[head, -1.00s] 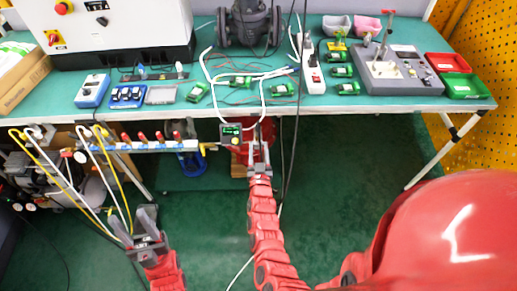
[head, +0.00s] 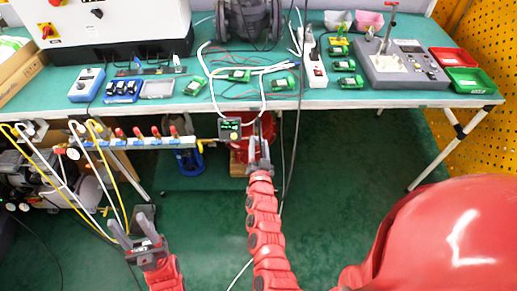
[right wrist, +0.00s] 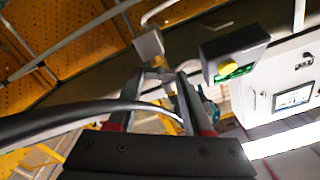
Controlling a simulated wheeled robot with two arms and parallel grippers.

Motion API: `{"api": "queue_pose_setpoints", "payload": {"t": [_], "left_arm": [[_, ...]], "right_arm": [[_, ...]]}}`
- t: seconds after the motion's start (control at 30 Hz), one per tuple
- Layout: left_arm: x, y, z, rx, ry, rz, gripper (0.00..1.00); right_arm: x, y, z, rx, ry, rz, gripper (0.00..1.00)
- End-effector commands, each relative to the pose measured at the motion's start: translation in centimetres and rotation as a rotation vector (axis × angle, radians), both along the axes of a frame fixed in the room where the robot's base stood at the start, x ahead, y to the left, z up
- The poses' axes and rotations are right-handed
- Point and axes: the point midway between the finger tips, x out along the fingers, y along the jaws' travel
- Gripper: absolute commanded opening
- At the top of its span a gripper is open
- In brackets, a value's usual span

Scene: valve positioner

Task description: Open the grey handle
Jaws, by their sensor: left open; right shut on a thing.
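My right gripper (head: 259,152) reaches up to just below the table's front edge, beside a small dark box with a lit green display (head: 230,129). In the right wrist view its fingers (right wrist: 160,82) are close together around a small grey piece, which looks like the grey handle. The fingers hide most of it, so its angle cannot be told. The display box (right wrist: 232,55) shows right of the fingers there. My left gripper (head: 136,233) is open and empty, low at the left, in front of the hoses.
A pipe manifold with red valves (head: 150,138) runs under the table's front edge. Yellow and white hoses (head: 95,180) hang at the left. Dark cables (head: 291,150) hang just right of my right gripper. The green floor (head: 350,190) to the right is clear.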

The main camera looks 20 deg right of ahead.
Motion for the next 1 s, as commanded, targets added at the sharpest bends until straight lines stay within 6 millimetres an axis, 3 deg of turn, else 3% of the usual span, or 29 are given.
{"api": "queue_pose_setpoints", "payload": {"t": [0.03, 0.5, 1.0], "left_arm": [[0.0, 0.0, -1.1, 0.0, 0.0, 0.0, 0.5], [0.0, 0.0, -6.0, 0.0, 0.0, 0.0, 0.5], [0.0, 0.0, -9.9, 0.0, 0.0, 0.0, 0.5]], "right_arm": [[0.0, 0.0, -0.4, 0.043, -0.017, -0.002, 0.0], [-0.1, -0.1, -0.5, 0.473, -0.139, -0.002, 0.0], [-0.1, -0.2, -0.4, 0.873, -0.252, -0.001, 0.0]]}}
